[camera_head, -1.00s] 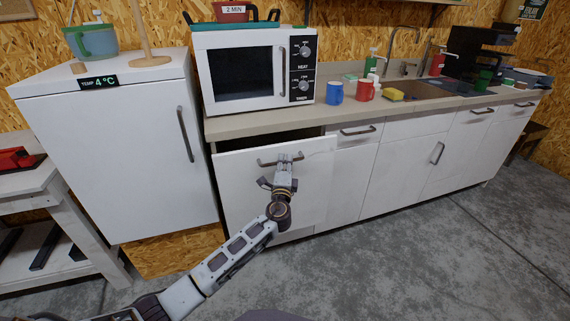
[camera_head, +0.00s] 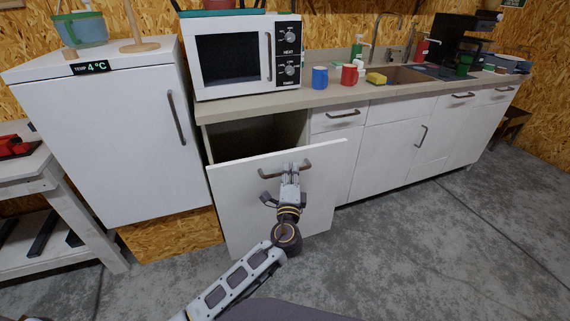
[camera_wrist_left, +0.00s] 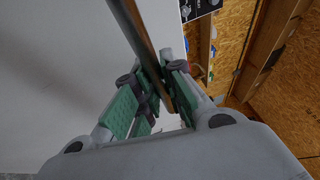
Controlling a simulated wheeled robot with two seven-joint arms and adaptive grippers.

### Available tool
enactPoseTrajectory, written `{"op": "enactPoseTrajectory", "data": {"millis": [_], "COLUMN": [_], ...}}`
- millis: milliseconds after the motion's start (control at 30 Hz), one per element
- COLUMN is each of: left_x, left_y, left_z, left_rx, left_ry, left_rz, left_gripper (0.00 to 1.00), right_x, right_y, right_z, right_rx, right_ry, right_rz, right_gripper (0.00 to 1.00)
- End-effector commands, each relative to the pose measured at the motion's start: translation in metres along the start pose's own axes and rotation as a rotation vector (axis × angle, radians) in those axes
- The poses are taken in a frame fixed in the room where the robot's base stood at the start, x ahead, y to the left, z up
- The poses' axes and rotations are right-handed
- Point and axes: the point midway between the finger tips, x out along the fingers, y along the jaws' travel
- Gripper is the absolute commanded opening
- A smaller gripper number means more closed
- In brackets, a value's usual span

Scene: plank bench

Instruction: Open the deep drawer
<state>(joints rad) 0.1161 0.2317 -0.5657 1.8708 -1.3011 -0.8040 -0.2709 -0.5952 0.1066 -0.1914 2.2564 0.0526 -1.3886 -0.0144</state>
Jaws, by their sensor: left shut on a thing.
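The deep drawer (camera_head: 235,205) is the tall white front under the microwave. It stands pulled out, with a dark gap showing its inside above the front. Its bar handle (camera_head: 268,176) runs across the upper part of the front. My left gripper (camera_head: 290,172) is shut on this handle. In the left wrist view the handle (camera_wrist_left: 147,40) runs between the green-padded fingers of my left gripper (camera_wrist_left: 160,88), beside the white drawer front (camera_wrist_left: 60,60). My right gripper is not in view.
A white fridge (camera_head: 105,140) stands just left of the drawer. A microwave (camera_head: 245,60), a blue mug (camera_head: 320,77) and a red mug (camera_head: 349,75) stand on the counter above. Closed cabinets continue to the right. The concrete floor (camera_head: 430,250) in front is clear.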

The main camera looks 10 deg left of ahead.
Motion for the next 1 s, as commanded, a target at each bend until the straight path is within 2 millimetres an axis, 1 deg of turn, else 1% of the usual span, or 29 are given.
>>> {"op": "enactPoseTrajectory", "data": {"millis": [33,100,333,533,867,900,933,1000], "left_x": [-0.009,-0.018,-0.039,-0.045,-0.045,-0.045,-0.045,-0.045], "left_y": [0.000,-0.001,-0.006,-0.008,-0.008,-0.008,-0.008,-0.008], "left_z": [-0.003,-0.007,-0.016,-0.018,-0.018,-0.018,-0.018,-0.018], "left_rx": [-0.002,-0.001,0.000,0.000,0.001,0.001,0.001,0.001], "left_ry": [0.000,0.000,-0.001,-0.001,-0.001,-0.001,-0.001,-0.001], "left_rz": [0.004,0.004,0.003,0.002,0.002,0.002,0.002,0.002], "left_gripper": [0.00,0.00,0.00,0.00,0.00,0.16,0.20,0.21], "right_x": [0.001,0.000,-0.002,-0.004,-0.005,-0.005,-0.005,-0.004], "right_y": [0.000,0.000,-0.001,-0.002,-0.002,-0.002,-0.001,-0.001], "right_z": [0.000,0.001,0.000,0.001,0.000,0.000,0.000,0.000], "right_rx": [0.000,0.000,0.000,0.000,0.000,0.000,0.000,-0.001], "right_ry": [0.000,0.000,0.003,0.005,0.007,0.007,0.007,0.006], "right_rz": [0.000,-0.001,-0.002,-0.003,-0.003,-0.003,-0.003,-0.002], "right_gripper": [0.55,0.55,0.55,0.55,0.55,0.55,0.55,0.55]}}
